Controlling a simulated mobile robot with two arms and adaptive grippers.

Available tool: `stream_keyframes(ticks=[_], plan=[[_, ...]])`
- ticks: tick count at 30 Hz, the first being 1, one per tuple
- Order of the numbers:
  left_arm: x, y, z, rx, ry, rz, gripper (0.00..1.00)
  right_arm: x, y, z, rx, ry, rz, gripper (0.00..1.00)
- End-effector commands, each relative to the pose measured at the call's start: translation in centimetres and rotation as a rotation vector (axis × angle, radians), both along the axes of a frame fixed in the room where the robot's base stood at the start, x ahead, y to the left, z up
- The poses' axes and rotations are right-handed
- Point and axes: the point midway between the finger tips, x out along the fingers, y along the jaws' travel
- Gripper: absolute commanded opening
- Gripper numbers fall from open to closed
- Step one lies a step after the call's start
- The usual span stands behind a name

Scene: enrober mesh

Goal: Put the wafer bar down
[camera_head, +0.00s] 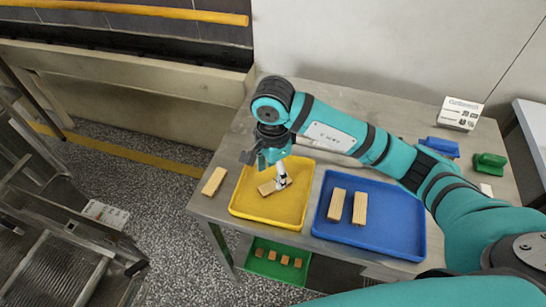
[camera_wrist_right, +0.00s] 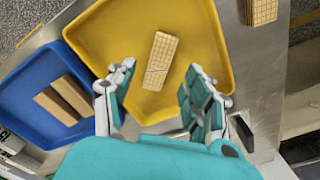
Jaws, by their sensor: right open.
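A wafer bar (camera_head: 266,188) lies in the yellow tray (camera_head: 245,212). In the right wrist view the bar (camera_wrist_right: 160,60) shows a waffle pattern and a thin line across it. It lies flat on the tray floor (camera_wrist_right: 115,35), beyond my fingertips. My right gripper (camera_head: 281,177) is over the yellow tray, close to the bar. In the head view the gripper hides part of the bar. My left gripper is not in view.
The blue tray (camera_head: 400,235) holds two wafer bars (camera_head: 348,206). Another wafer bar (camera_head: 214,181) lies on the steel table left of the yellow tray. A green tray (camera_head: 263,270) with several small pieces sits lower down.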

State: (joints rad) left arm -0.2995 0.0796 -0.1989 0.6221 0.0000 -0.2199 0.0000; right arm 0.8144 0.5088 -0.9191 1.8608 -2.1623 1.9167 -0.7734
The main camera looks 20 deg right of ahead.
Motion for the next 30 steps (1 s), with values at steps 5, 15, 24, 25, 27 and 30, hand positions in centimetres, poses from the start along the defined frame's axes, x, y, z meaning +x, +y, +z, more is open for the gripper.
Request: stream_keyframes(ticks=[5,15,24,25,27,30], plan=[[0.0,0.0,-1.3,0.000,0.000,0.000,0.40,0.1,0.0,3.7,0.000,-0.005,0.001,0.52],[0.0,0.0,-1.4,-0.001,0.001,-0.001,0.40,0.0,0.0,7.3,-0.001,0.000,0.000,0.52],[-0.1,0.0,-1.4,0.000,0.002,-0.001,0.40,0.0,0.0,7.3,0.000,0.001,0.000,0.52],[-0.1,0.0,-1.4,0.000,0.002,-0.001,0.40,0.0,0.0,7.3,0.000,0.001,0.000,0.52],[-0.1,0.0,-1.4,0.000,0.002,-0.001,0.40,0.0,0.0,7.3,0.000,0.001,0.000,0.52],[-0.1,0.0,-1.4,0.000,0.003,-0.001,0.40,0.0,0.0,7.3,0.000,0.001,0.000,0.52]])
